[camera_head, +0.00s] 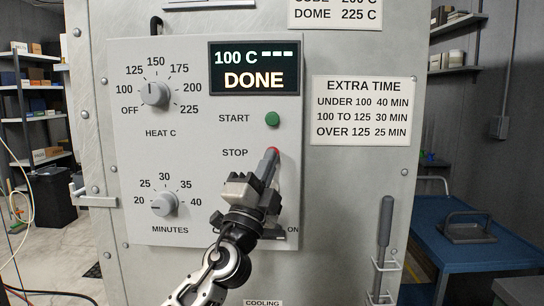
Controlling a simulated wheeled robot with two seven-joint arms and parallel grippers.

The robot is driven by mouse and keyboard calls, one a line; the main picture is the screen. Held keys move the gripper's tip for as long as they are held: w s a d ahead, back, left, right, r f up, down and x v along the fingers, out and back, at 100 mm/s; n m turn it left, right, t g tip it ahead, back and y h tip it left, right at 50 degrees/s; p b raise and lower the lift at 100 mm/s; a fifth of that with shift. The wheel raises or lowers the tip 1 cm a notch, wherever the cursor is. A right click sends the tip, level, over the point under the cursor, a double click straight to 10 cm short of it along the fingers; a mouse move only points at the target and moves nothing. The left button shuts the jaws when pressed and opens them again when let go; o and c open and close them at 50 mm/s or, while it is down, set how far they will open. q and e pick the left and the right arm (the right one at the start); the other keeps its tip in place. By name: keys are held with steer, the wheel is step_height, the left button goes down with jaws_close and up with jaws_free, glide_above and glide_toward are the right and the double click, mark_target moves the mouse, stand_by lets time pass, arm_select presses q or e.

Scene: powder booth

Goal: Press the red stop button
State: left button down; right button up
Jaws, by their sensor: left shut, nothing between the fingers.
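The red stop button (276,151) is on the grey control panel (205,120), right of the word STOP. Only a thin red edge of it shows behind my fingertips. My left gripper (270,158) is shut and empty, with its tips at the button; I cannot tell whether they touch it. The green start button (272,119) is just above. The display (254,68) reads 100 C and DONE. My right gripper is not in view.
The heat knob (155,93) and minutes knob (164,203) are left of my gripper. A grey-handled tool (385,222) hangs at the right in a holder. A blue table (470,240) stands at the right, and shelves (30,110) at the left.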

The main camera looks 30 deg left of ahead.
arm_select(q)
steer(key=shift+w+a, duration=0.15)
steer(key=shift+w, duration=0.1)
steer(key=shift+s, duration=0.1)
stand_by(0.5)
steer(key=shift+s+d, duration=0.45)
steer(key=shift+s, duration=0.2)
steer(key=shift+s, duration=0.1)
steer(key=s+d, duration=0.1)
steer(key=s, duration=0.1)
steer(key=s+d+p, duration=0.1)
steer(key=s, duration=0.1)
steer(key=shift+d, duration=0.3)
stand_by(0.6)
